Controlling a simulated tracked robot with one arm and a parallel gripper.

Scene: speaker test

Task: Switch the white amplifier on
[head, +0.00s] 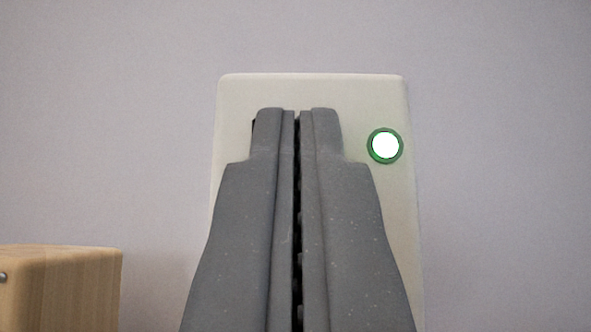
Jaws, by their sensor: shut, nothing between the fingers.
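The white amplifier (390,95) is an upright off-white panel with rounded corners in the middle of the head view, in front of a plain wall. A round lamp (385,146) at its upper right glows bright white with a green rim. My gripper (297,112) is shut and empty, its fingertips pointing at the upper part of the amplifier's face. The fingers hide much of the face. A small dark edge shows just left of the left fingertip; what it belongs to is hidden. I cannot tell whether the fingertips touch the amplifier.
A light wooden box (75,290) with rounded edges stands at the lower left, with a small metallic spot at its left edge. The plain grey wall (500,150) fills the background. The space right of the amplifier looks clear.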

